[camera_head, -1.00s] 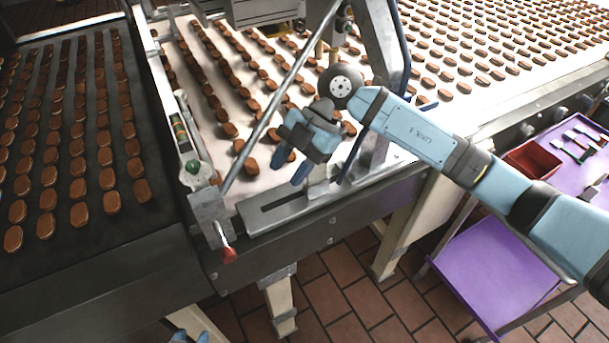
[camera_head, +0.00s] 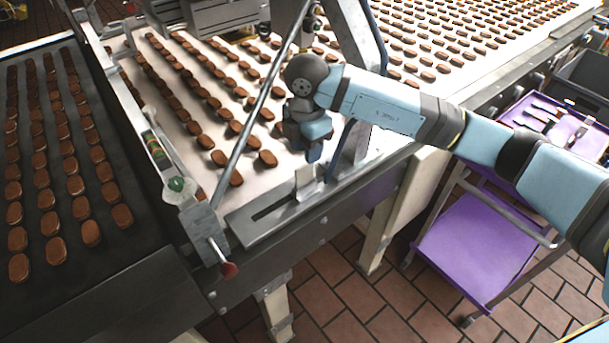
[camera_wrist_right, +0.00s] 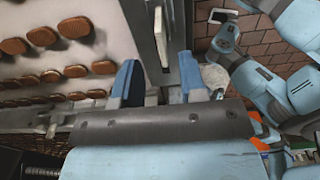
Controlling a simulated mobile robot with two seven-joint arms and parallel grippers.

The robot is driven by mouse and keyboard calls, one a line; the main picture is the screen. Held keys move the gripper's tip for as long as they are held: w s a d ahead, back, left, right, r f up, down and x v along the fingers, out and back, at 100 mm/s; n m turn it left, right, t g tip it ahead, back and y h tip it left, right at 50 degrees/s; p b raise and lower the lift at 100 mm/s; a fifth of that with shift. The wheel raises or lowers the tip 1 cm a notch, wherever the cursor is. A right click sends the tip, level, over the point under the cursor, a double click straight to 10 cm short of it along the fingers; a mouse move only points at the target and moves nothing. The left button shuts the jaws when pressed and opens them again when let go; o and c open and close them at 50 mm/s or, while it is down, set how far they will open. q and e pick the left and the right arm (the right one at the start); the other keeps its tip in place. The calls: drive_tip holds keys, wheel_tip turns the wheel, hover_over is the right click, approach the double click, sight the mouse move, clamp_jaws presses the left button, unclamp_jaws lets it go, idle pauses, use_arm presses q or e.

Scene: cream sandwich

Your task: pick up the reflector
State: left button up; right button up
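The reflector appears to be the small pale upright plate (camera_head: 305,177) on a metal bracket by the slotted rail at the conveyor's front edge. A pale plate also shows in the right wrist view (camera_wrist_right: 161,38), beyond the fingertips. My right gripper (camera_head: 313,150) points down, just above and close to the plate in the head view. In the right wrist view its two blue fingers (camera_wrist_right: 157,76) are apart with nothing held between them. The plate's lower part is partly hidden by the bracket. No left gripper can be made out.
A slanted metal rod (camera_head: 257,108) and a thick post (camera_head: 362,60) stand on either side of my right gripper. Chocolate-coated pieces lie on the white belt (camera_head: 190,150). A purple cart (camera_head: 470,250) stands at the right.

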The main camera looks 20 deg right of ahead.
sight(305, 167)
drive_tip(key=shift+s+a+f+p, duration=0.15)
drive_tip(key=shift+f+p, duration=0.1)
drive_tip(key=shift+f, duration=1.25)
drive_tip(key=shift+a+f+p, duration=0.1)
drive_tip(key=shift+f+p, duration=0.15)
drive_tip(key=shift+f, duration=1.2)
clamp_jaws()
